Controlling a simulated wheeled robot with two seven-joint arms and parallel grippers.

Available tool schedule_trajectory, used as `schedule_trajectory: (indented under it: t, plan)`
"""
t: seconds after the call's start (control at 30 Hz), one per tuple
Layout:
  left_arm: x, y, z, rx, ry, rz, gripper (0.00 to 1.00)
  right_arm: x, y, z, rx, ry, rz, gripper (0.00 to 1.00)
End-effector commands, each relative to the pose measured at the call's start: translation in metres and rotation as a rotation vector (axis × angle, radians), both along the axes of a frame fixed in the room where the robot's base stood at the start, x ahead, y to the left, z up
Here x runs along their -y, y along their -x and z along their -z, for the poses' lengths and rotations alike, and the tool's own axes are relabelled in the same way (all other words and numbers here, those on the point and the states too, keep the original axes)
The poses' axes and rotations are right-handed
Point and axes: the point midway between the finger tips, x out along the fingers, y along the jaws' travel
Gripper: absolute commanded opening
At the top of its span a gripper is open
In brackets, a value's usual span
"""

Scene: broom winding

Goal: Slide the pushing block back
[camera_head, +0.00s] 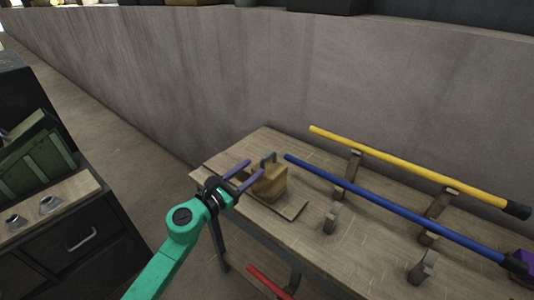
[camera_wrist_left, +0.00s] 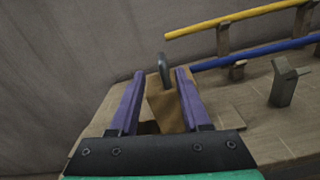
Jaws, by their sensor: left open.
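The pushing block (camera_head: 271,184) is a small brown wooden block with a grey metal handle on top. It stands on a thin board at the left end of the wooden workbench (camera_head: 318,185). My left gripper (camera_head: 256,168), with purple fingers on a green arm, is open at the block's left side. In the left wrist view the block (camera_wrist_left: 167,110) and its handle (camera_wrist_left: 164,70) appear between the two spread fingers. I cannot tell whether the fingers touch the block. My right gripper is not in view.
A yellow stick (camera_head: 410,166) and a blue stick (camera_head: 390,206) rest on wooden supports right of the block. A red stick (camera_head: 268,283) is below the bench. A concrete wall (camera_head: 240,75) runs behind. A drawer cabinet (camera_head: 75,235) stands left.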

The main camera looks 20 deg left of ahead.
Motion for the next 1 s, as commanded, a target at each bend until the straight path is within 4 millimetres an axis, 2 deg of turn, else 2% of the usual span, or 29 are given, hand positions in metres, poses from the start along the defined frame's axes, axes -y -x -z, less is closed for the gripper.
schedule_trajectory:
  t: [0.03,0.1,0.27,0.4,0.6,0.67,0.7,0.73,1.0]
  plan:
    - [0.006,-0.014,-0.006,0.003,0.003,0.001,0.47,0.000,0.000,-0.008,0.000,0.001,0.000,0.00]
    - [0.012,-0.031,-0.004,0.001,0.005,0.000,0.47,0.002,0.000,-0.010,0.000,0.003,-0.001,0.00]
    - [0.023,-0.058,-0.001,-0.001,0.004,0.000,0.47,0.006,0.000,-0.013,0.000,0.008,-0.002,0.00]
    - [0.027,-0.066,0.000,-0.002,0.004,0.001,0.47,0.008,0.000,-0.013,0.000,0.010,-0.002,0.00]
    - [0.027,-0.066,0.001,-0.002,0.002,0.001,0.47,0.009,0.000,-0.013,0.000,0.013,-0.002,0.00]
    - [0.027,-0.066,0.001,-0.003,0.003,0.001,0.24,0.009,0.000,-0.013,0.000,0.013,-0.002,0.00]
    - [0.027,-0.066,0.001,-0.002,0.004,0.001,0.09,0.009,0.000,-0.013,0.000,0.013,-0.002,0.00]
    - [0.027,-0.066,0.001,-0.003,0.003,0.001,0.00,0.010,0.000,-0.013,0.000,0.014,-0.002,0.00]
    - [0.027,-0.066,0.001,-0.003,0.003,0.001,0.00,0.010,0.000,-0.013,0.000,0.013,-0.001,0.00]
